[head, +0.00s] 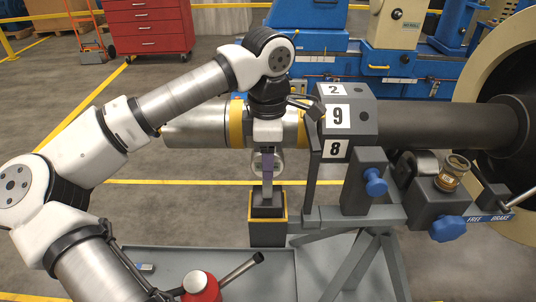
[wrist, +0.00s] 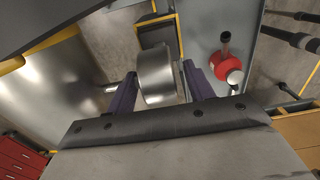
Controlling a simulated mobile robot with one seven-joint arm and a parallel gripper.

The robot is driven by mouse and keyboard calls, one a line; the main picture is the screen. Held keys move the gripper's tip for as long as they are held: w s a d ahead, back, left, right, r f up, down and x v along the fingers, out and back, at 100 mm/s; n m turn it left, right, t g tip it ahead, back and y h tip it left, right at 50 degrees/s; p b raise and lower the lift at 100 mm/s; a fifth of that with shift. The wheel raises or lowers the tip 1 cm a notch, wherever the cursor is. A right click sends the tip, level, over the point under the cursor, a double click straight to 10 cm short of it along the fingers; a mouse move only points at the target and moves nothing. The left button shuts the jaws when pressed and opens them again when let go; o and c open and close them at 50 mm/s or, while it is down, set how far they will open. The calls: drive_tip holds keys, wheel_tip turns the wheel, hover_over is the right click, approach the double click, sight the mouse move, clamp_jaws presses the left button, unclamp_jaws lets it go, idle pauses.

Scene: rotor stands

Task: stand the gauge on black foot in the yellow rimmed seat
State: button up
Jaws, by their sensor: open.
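The gauge (head: 279,162) is a round silver drum, upright, partly hidden behind a purple finger in the head view. In the wrist view the drum (wrist: 155,75) lies between the two purple fingers. Its stem runs down to the yellow rimmed seat (head: 267,240), a dark block with a yellow edge. The seat also shows beyond the drum in the wrist view (wrist: 177,35). The black foot is hard to tell from the dark seat, so I cannot tell whether it is fully down inside. My gripper (head: 267,168) is open, with its fingers on either side of the drum.
A silver cylinder (head: 190,125) and a numbered dark block (head: 350,117) stand close behind my gripper. Blue knobs (head: 376,183) and a brass-coloured fitting (head: 452,176) are at the right. A red can (head: 201,288) with a long spout stands in the low tray (head: 275,262).

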wheel_tip(320, 180, up, 12)
drive_tip(key=shift+b, duration=0.45)
